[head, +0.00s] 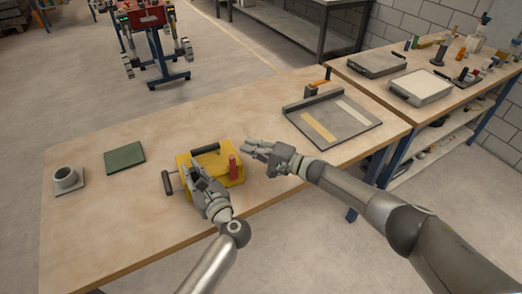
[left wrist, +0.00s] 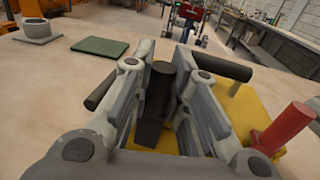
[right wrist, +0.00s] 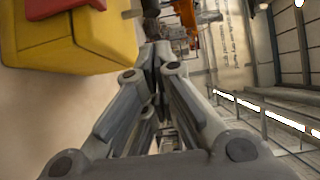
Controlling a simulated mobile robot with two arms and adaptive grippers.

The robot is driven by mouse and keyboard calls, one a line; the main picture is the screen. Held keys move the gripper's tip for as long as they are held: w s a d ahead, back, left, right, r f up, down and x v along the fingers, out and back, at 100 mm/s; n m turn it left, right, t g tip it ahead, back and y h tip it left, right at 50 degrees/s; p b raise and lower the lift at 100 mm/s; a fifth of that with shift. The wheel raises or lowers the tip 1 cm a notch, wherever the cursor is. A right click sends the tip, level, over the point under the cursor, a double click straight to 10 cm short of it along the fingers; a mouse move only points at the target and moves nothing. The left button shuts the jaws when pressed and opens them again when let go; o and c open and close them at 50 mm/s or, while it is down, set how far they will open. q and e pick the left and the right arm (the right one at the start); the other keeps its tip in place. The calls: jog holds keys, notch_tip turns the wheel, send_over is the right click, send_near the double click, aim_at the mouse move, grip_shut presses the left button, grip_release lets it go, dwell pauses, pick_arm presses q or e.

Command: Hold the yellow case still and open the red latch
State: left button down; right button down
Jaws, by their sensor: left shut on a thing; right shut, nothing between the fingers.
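The yellow case (head: 237,176) stands near the table's front edge, with dark bars at its left side and back. My left gripper (head: 190,172) is over the case's left part. In the left wrist view it is shut on a dark handle (left wrist: 155,103) on the case. The red latch (head: 233,167) sticks up from the case's right part; it also shows in the left wrist view (left wrist: 287,127). My right gripper (head: 250,148) is shut and empty, just right of the case and apart from the latch. The case (right wrist: 95,48) is at upper left in the right wrist view.
A green mat (head: 124,157) and a grey ring-shaped part (head: 66,178) lie to the left. A grey tray (head: 345,132) with two strips lies at the right. A second bench (head: 385,84) adjoins on the right.

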aim_at(233, 166)
jog(key=shift+s+a, duration=0.5)
jog(key=shift+s, duration=0.3)
jog(key=shift+s+a, duration=0.5)
jog(key=shift+s, duration=0.25)
jog(key=shift+s, duration=0.1)
jog(key=shift+s+n+y, duration=0.15)
jog(key=shift+n+y, duration=0.15)
